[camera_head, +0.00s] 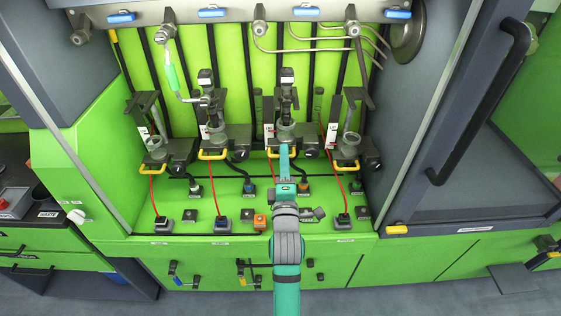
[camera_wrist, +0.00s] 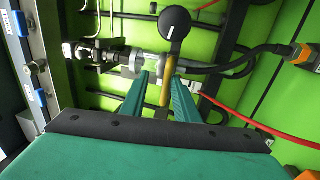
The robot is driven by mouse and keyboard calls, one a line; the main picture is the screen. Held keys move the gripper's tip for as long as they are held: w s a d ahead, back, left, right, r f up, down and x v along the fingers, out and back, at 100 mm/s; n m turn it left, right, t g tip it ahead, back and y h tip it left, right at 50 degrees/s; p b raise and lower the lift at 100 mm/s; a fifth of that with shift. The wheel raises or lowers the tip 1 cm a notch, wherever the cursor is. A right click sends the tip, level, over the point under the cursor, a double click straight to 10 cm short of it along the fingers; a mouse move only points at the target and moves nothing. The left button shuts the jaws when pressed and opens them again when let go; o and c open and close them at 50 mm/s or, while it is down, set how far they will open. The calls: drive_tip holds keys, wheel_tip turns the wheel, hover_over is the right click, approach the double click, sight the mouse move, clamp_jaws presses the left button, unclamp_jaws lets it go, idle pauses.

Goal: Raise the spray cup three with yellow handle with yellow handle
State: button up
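The third spray cup (camera_head: 286,131) from the left stands at the green bench, with its yellow handle (camera_head: 271,153) at its front. My gripper (camera_head: 284,154) reaches this handle from the front and hides its middle. In the wrist view, my gripper (camera_wrist: 165,80) has its two teal fingers apart, with the yellow handle (camera_wrist: 167,84) between them. The handle is nearer the right finger, and a gap shows on the left side. I cannot tell whether the right finger touches it.
Similar cups with yellow handles stand on both sides: the second handle (camera_head: 213,154) to the left and the fourth handle (camera_head: 345,162) to the right. A black knob (camera_head: 312,151) sits close to the right of the third cup. Red and black cables run below.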

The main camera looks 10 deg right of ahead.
drive_tip(key=shift+a+f, duration=0.2)
drive_tip(key=shift+f, duration=0.05)
drive_tip(key=v, duration=1)
drive_tip(key=shift+s, duration=0.4)
drive_tip(key=shift+f, duration=0.1)
drive_tip(key=s+a+f+m+g+y, duration=0.1)
drive_tip(key=s+a+f+m, duration=0.25)
drive_tip(key=s+f, duration=0.35)
drive_tip(key=s+a+f+m+g+y, duration=0.1)
drive_tip(key=s+a+f+m, duration=0.25)
drive_tip(key=s+f, duration=0.4)
drive_tip(key=s+a+f+m+g+y, duration=0.1)
drive_tip(key=s+m, duration=0.8)
drive_tip(key=s, duration=1.2)
drive_tip(key=shift+s+a+g+y, duration=0.35)
drive_tip(key=shift+a+g, duration=0.35)
drive_tip(key=shift+a, duration=0.3)
